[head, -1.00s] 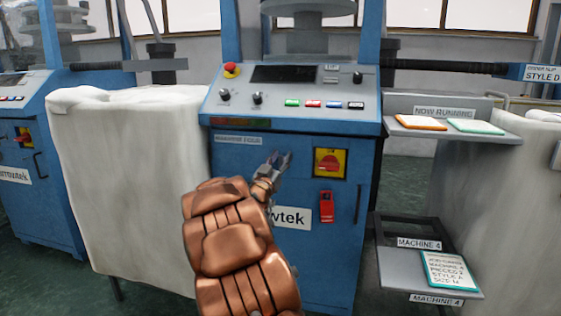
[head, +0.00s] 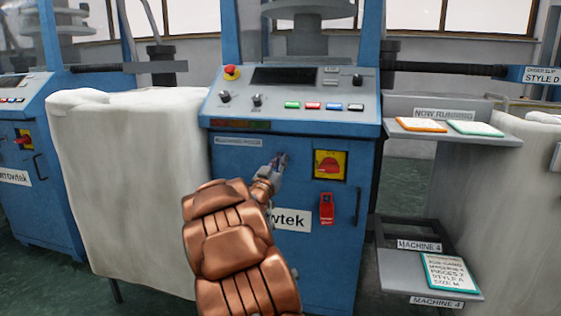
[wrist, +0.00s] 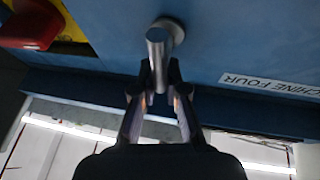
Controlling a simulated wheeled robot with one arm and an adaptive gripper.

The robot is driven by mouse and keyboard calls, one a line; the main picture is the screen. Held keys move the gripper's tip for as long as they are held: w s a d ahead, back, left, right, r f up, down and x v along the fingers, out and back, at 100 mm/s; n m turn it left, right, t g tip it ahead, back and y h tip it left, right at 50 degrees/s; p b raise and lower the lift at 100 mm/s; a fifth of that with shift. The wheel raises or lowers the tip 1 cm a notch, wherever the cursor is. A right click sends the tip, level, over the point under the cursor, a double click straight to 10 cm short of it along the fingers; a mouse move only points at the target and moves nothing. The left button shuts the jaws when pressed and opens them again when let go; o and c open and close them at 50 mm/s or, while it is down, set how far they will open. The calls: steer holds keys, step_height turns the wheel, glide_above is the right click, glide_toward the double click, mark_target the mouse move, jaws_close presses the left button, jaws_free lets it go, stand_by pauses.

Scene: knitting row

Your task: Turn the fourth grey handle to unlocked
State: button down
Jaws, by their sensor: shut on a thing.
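The grey handle (wrist: 158,48) comes out of the blue cabinet front of the machine, beside a label reading MACHINE FOUR (wrist: 270,85). It has a round base and a cylindrical bar that runs down the wrist picture between my fingers. My gripper (wrist: 160,88) is shut on the bar's lower part, one finger on each side. In the head view my gripper (head: 277,167) is against the cabinet front, below and right of the label, and largely hides the handle. No lock marking is readable.
A red rotary switch on a yellow plate (head: 329,164) is close right of my gripper, with a red tag (head: 326,208) below. A control panel (head: 290,100) juts out above. A white fabric-covered bin (head: 130,180) stands left, and shelves (head: 450,133) stand right.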

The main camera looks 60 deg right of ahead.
steer(key=shift+m+p, duration=0.35)
steer(key=shift+m, duration=0.15)
steer(key=m+g+p, duration=0.2)
steer(key=m, duration=0.1)
steer(key=shift+s+d+r, duration=0.1)
steer(key=shift+s, duration=0.1)
steer(key=m+g+y+p, duration=0.1)
steer(key=m, duration=0.3)
steer(key=s+m+g+y+p, duration=0.1)
steer(key=m, duration=0.2)
steer(key=shift+d+f+g+y+p, duration=0.15)
steer(key=shift+f+g+y+p, duration=0.15)
steer(key=shift+f+p, duration=0.05)
steer(key=m, duration=0.1)
steer(key=m+y, duration=0.1)
steer(key=m+p, duration=0.1)
steer(key=shift+s+d+f+m+g, duration=0.1)
steer(key=shift+s+f+m+g, duration=0.2)
steer(key=shift+m, duration=0.1)
steer(key=m+y, duration=0.1)
steer(key=m, duration=0.1)
steer(key=f+m+y, duration=0.1)
steer(key=m, duration=0.1)
steer(key=shift+s+f+t+y+p, duration=0.1)
steer(key=shift+t+y+p, duration=0.2)
steer(key=shift+t+p, duration=0.1)
steer(key=shift+d+f+m, duration=0.1)
steer(key=shift+f+m, duration=0.05)
steer(key=shift+m, duration=0.25)
